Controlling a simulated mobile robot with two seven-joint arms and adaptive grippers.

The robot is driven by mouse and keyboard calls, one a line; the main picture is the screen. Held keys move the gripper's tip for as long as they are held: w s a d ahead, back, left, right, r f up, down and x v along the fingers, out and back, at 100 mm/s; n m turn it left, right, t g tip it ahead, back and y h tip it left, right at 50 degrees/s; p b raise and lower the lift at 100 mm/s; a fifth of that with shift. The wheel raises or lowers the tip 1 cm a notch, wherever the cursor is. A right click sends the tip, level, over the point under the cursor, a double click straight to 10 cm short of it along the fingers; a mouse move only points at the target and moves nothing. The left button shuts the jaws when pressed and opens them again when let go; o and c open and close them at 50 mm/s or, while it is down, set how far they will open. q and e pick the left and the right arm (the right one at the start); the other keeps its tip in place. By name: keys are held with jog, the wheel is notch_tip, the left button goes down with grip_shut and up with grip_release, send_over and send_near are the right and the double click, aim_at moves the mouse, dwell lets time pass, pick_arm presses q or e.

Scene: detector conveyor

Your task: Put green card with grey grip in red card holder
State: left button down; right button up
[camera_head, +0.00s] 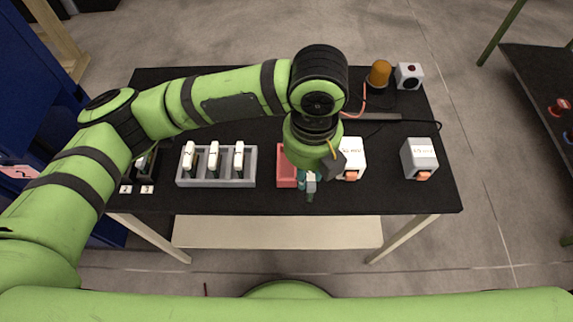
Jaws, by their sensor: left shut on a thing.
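The red card holder (285,180) stands on the black table, right of the grey rack, and is partly hidden behind my left wrist and gripper. My left gripper (310,184) points down at the holder's right side and is shut on the green card with grey grip. Only a small green and grey patch shows at the fingertips, so the card's outline is mostly hidden. I cannot tell whether the card touches the holder. My right gripper is not in view.
A grey rack (216,182) with several white-topped items stands left of the holder.

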pick_arm(q)
jog(key=w+a+f+p, duration=0.1)
jog(key=w+f, duration=0.2)
jog(key=w+a+f+p, duration=0.1)
jog(key=w+f, duration=0.3)
jog(key=w+a+f+p, duration=0.1)
jog(key=w+a+f, duration=0.1)
jog(key=w+f, duration=0.1)
jog(key=shift+w+a+f, duration=0.1)
jog(key=shift+w+f, duration=0.2)
jog(key=shift+f, duration=0.2)
jog(key=shift+f, duration=0.2)
jog(key=c, duration=1.1)
grip_release()
jog(key=shift+r, duration=0.15)
